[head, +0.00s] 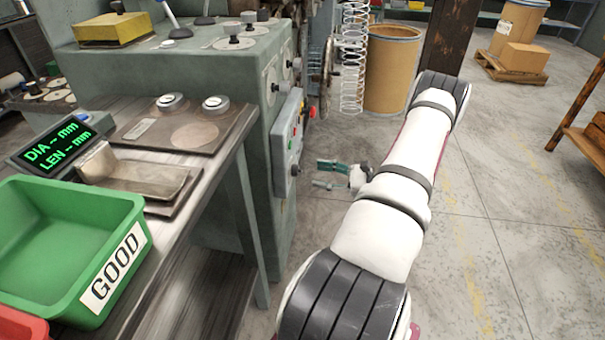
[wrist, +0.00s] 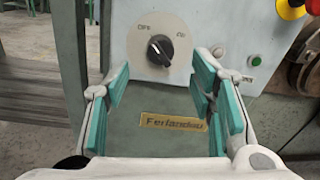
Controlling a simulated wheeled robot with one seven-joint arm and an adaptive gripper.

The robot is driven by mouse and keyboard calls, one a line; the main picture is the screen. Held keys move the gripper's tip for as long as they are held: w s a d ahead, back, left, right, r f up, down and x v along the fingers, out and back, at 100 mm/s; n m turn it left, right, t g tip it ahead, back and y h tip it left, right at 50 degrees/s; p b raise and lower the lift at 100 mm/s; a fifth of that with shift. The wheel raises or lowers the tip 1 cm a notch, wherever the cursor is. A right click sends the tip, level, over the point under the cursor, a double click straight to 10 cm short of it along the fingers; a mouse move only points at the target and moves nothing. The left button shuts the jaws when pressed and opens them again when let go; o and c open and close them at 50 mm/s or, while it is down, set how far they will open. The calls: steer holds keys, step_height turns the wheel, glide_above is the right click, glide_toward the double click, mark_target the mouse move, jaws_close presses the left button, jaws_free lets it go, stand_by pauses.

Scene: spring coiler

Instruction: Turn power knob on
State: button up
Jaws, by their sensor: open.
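The black power knob (wrist: 160,50) sits on a light round plate marked OFF at the left and ON at the right, on the grey control panel (wrist: 213,30). Its pointer appears tilted toward the OFF side. My gripper (wrist: 160,88) is open with its teal finger pads apart, below and in front of the knob, holding nothing. In the head view my gripper (head: 330,174) is to the right of the control box (head: 288,145), a short gap away. The knob itself is hard to make out in the head view.
An emergency stop (wrist: 290,9) and a green button (wrist: 255,61) are on the panel's right side. A green GOOD bin (head: 118,215) and a display (head: 55,143) stand on the bench at left. A hanging spring (head: 353,60) is behind the gripper. The floor at right is open.

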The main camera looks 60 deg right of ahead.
mark_target(297, 171)
steer(key=x, duration=0.6)
steer(key=shift+w+b, duration=0.15)
steer(key=shift+b, duration=0.2)
steer(key=c, duration=1.2)
